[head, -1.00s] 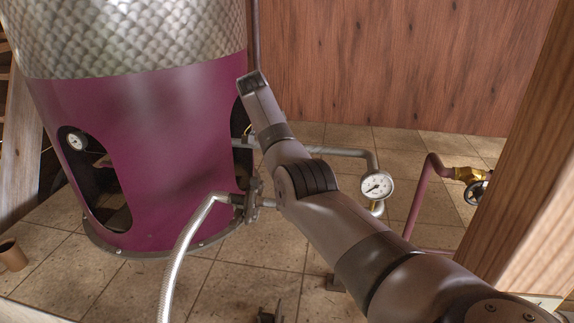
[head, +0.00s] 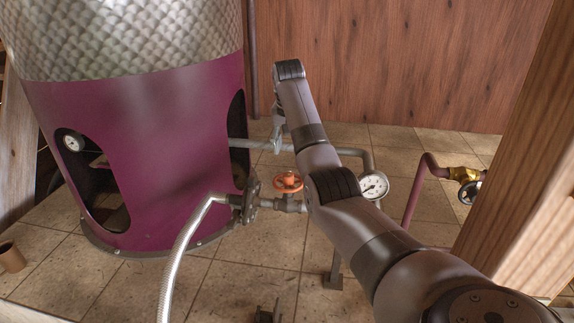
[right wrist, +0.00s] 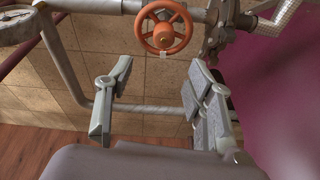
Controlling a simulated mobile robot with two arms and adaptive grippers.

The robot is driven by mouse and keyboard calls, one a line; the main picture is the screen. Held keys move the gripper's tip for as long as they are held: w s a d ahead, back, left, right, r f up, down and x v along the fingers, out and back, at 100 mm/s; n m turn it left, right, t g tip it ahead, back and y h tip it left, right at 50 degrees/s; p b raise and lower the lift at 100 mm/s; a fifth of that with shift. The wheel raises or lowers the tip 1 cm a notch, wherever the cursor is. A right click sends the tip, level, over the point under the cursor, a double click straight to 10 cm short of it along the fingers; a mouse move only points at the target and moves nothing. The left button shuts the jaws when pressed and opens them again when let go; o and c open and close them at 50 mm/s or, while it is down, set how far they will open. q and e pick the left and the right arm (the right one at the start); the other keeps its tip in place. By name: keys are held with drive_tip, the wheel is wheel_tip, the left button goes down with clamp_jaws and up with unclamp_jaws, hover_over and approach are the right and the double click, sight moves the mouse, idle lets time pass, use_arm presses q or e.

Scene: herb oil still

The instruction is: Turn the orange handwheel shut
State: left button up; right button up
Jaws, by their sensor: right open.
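The orange handwheel (head: 288,181) sits on a valve in the grey pipe, just right of the purple still. It also shows in the right wrist view (right wrist: 163,36), face on, at the top middle, with a small pale tag at its lower rim. My right gripper (head: 277,140) is partly hidden by its arm, beyond the handwheel. In the right wrist view the two fingers (right wrist: 160,72) are spread apart and empty, with the handwheel above their tips and not between them. My left gripper is not in view.
The purple still (head: 150,150) stands at left. A braided hose (head: 181,250) meets a flange beside the valve. A pressure gauge (head: 374,185) is right of the handwheel. A wooden post (head: 530,190) rises at right.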

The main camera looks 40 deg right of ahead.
drive_tip(key=s+d+r+n+t+y+p, duration=0.2)
drive_tip(key=s+r+n, duration=0.25)
drive_tip(key=n, duration=0.45)
drive_tip(key=n+p, duration=0.2)
drive_tip(key=p, duration=0.3)
approach(289, 174)
drive_tip(key=shift+t, duration=0.3)
drive_tip(key=x, duration=0.7)
drive_tip(key=shift+s+a+f, duration=0.15)
drive_tip(key=shift+s+f, duration=0.1)
drive_tip(key=shift+w+f, duration=0.25)
drive_tip(key=shift+f, duration=0.45)
drive_tip(key=shift+c, duration=0.6)
drive_tip(key=c, duration=1)
